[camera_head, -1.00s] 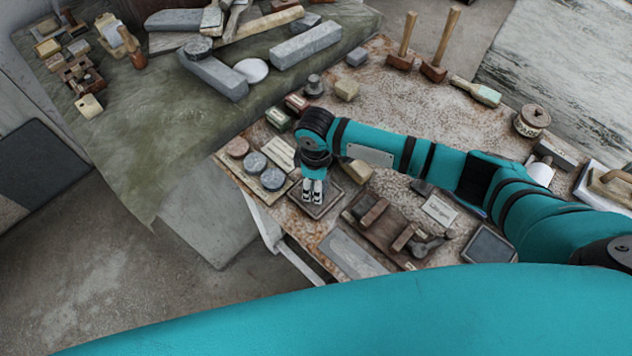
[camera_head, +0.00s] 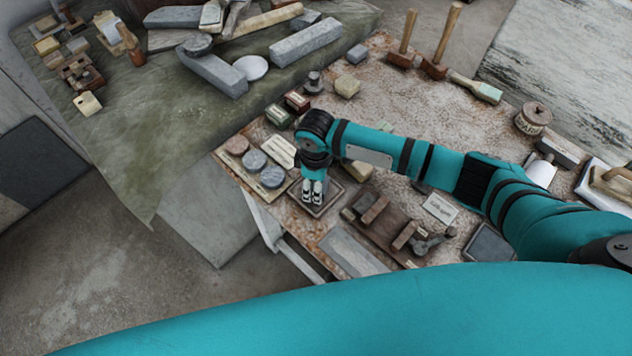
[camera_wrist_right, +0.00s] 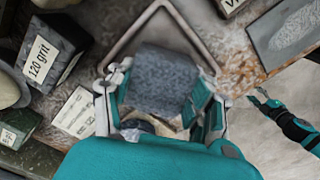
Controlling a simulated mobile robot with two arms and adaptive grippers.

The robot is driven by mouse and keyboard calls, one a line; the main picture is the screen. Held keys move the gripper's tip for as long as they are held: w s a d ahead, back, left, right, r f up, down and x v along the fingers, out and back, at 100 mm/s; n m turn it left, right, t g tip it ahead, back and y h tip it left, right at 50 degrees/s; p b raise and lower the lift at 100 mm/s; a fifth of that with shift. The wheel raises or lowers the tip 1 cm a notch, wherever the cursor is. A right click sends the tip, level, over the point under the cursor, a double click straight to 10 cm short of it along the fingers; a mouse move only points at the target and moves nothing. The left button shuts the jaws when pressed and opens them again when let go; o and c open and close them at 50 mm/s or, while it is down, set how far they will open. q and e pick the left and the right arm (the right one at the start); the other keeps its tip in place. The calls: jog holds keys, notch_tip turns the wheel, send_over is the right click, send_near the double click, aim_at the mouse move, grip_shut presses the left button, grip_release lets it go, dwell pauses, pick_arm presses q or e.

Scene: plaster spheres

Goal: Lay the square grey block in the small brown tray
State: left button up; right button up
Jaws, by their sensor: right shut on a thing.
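My right gripper (camera_head: 313,197) points down at the small brown tray (camera_head: 333,204) near the front left edge of the table. In the right wrist view, the right gripper (camera_wrist_right: 163,100) is shut on the square grey block (camera_wrist_right: 165,75), with a finger on either side. The tray's rim (camera_wrist_right: 126,40) shows around the block, turned like a diamond. I cannot tell whether the block touches the tray floor. In the head view the block is mostly hidden by the gripper. A small teal arm, apparently my left one, with its gripper (camera_wrist_right: 262,97), shows at the right of the wrist view.
Round grey and reddish discs (camera_head: 254,161) lie left of the tray. A brown rack (camera_head: 385,222) with small blocks stands to its right, and a flat grey slab (camera_head: 352,253) lies in front. A block labelled 120 grit (camera_wrist_right: 50,55) is close beside the tray.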

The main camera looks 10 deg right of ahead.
jog(key=shift+f, duration=0.1)
jog(key=o, duration=1.5)
jog(key=shift+o, duration=0.2)
jog(key=shift+r+p, duration=2)
jog(key=shift+p, duration=0.35)
